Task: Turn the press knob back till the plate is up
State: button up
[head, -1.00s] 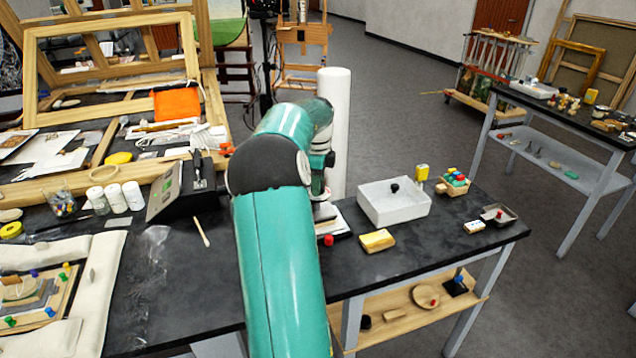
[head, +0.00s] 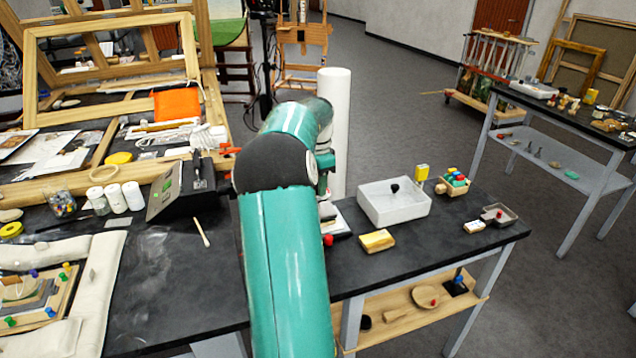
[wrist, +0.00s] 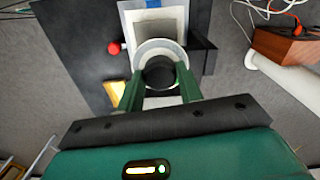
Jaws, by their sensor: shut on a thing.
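The press knob (wrist: 160,73) shows in the wrist view as a dark round knob between the two green fingers of my gripper (wrist: 159,86). My gripper is shut on it from above. A pale ring surrounds the knob, with a white and grey plate-like part (wrist: 158,22) beyond it. In the head view my arm hides my gripper and most of the press; only a pale edge (head: 342,226) shows beside the arm. The plate's height cannot be told from these views.
A red ball (head: 328,240) lies close beside the press. A yellow block (head: 377,241) and a white bin (head: 397,211) stand to the right. A tall white cylinder (head: 334,125) rises behind my arm. A dark sloped box (head: 185,188) stands left.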

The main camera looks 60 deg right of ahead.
dwell(0.4)
jog(key=o, duration=1)
jog(key=shift+r, duration=0.1)
notch_tip(320, 180, up, 14)
dwell(0.3)
